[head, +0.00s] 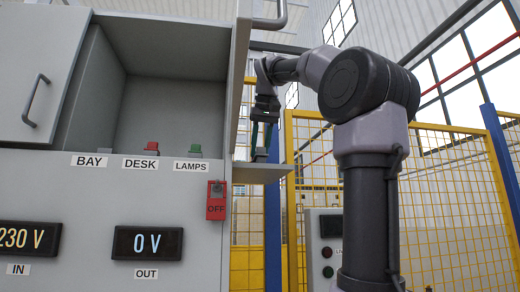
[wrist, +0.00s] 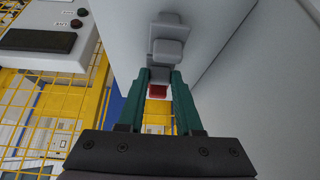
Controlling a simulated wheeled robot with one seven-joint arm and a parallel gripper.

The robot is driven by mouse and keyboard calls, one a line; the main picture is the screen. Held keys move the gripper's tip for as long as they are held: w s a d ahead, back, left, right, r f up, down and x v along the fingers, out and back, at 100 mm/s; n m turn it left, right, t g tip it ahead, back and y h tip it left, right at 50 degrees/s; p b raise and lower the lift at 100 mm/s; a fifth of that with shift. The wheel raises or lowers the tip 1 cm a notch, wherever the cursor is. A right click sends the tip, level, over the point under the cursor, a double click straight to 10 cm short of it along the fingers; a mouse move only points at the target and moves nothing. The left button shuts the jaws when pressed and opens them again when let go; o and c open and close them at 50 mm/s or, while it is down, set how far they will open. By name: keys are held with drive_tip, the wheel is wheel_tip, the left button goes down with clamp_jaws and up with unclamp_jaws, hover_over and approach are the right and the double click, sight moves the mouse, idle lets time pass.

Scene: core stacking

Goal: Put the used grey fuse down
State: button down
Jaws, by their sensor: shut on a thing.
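My gripper (head: 265,122) is beside the cabinet's right side, above a small grey shelf (head: 264,174). It is shut on the grey fuse (head: 261,152), which hangs below the fingers. The fuse's lower end is at or just above the shelf; I cannot tell if it touches. In the wrist view the green fingers of my gripper (wrist: 161,82) close around grey stepped blocks that look like the fuse (wrist: 168,50). A small red patch (wrist: 157,91) shows between the fingers; what it belongs to is unclear.
The grey cabinet (head: 110,225) has an open bay (head: 165,110) with a red fuse-like piece (head: 151,148) at DESK and a green one (head: 195,150) at LAMPS. A yellow fence (head: 450,170) stands behind.

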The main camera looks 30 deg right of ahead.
drive_tip(key=shift+c, duration=2.3)
unclamp_jaws()
drive_tip(key=v, duration=1.2)
